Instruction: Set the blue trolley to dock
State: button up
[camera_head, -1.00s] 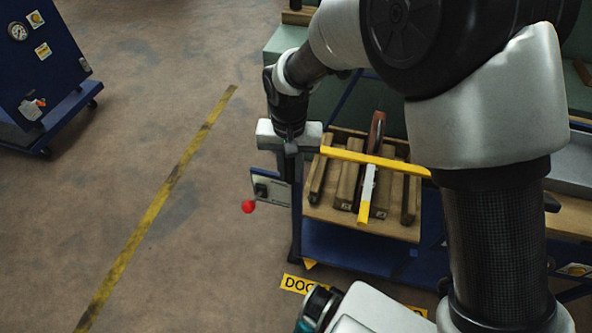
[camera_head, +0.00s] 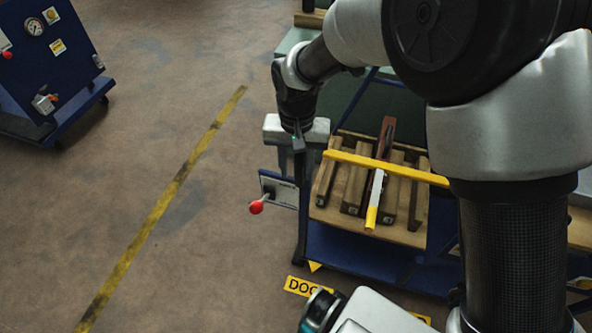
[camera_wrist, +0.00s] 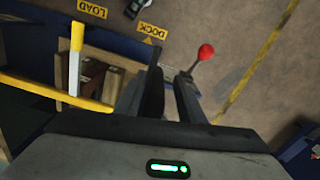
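A blue frame (camera_head: 335,248), which looks like the trolley, stands below my arm and carries a wooden rack (camera_head: 380,228) under a yellow bar (camera_head: 385,167). A plate with a red-knobbed lever (camera_head: 256,207) sits at its left side. A yellow triangle (camera_head: 315,267) at its front edge lies beside the yellow DOCK floor label (camera_head: 300,286); the label also shows in the wrist view (camera_wrist: 153,31). My gripper (camera_head: 298,150) is at the top of a dark upright post left of the rack. In the wrist view its fingers (camera_wrist: 165,85) are apart, with something dark between them; contact is unclear.
A blue panelled cart (camera_head: 60,70) with a gauge and castors stands at the upper left. A yellow floor line (camera_head: 165,200) runs between. The floor around that line is clear. A LOAD label (camera_wrist: 92,9) is beside DOCK.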

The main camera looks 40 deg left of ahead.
notch_tip(320, 180, up, 16)
jog(key=shift+f+p, duration=0.15)
jog(key=shift+p, duration=1)
jog(key=w+d+r+m+t, duration=0.1)
jog(key=w+d+r, duration=0.15)
jog(key=d, duration=0.45)
jog(key=w+d+r+m, duration=0.1)
jog(key=d+r, duration=0.3)
jog(key=d, duration=0.3)
jog(key=w+d+r+m+t, duration=0.15)
jog(key=d+r, duration=0.25)
jog(key=d, duration=0.4)
jog(key=s+d+m+t, duration=0.1)
jog(key=s+d, duration=0.3)
jog(key=d, duration=0.6)
jog(key=s+d+m+t, duration=0.15)
jog(key=s+d, duration=0.25)
jog(key=d, duration=0.6)
notch_tip(320, 180, up, 15)
jog(key=p, duration=1.4)
jog(key=shift+s+d+f+t, duration=0.15)
jog(key=shift+s+d+t, duration=0.15)
jog(key=shift+s, duration=0.1)
